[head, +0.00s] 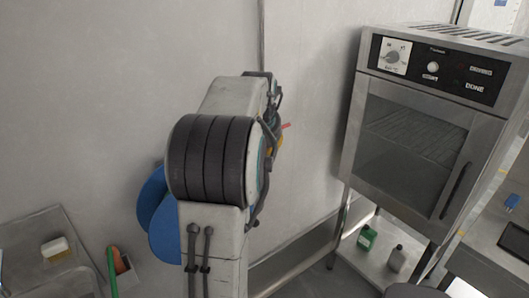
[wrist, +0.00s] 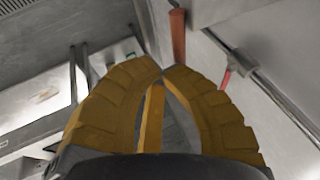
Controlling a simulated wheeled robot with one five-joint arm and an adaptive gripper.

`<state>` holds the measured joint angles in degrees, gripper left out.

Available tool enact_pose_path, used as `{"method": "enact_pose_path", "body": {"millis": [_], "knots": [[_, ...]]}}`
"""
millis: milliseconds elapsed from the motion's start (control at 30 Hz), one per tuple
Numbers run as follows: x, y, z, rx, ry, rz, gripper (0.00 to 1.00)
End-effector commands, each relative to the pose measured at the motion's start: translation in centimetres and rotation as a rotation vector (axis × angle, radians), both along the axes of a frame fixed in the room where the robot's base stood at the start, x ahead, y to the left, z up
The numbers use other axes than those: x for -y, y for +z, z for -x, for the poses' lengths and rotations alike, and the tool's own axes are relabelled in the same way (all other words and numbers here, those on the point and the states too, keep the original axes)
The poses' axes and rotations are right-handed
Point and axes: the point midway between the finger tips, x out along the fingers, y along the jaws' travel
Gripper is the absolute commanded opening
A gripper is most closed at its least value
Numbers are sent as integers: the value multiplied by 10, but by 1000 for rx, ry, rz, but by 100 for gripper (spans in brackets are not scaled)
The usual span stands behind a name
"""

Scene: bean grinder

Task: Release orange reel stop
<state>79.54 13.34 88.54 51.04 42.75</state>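An orange bar (wrist: 178,36), which looks like the reel stop, stands just beyond my fingertips at the top of the wrist view. Its lower end meets the outline of the right finger; I cannot tell whether they touch. My gripper (wrist: 163,70) has two yellow ribbed fingers whose tips come together, with nothing seen gripped between them. In the head view my gripper is mostly hidden behind my arm, with only a bit of yellow showing (head: 279,143). A small red piece (head: 286,126) shows beside it, and a red piece (wrist: 226,78) shows right of the fingers in the wrist view.
A steel oven (head: 410,140) on a stand is at the right, with a green bottle (head: 366,237) and a grey bottle (head: 397,258) on its lower shelf. A metal counter or basin (head: 40,235) is at lower left. A pale wall stands behind my arm.

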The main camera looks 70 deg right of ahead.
Motion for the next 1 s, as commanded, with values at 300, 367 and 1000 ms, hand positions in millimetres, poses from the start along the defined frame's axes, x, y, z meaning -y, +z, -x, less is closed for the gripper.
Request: {"method": "enact_pose_path", "body": {"millis": [300, 367, 1000], "knots": [[1, -2, 0, 0, 0, 0, 0], [1, -3, 0, 0, 0, 0, 0], [2, -14, 1, -1, -1, 0, 0]]}}
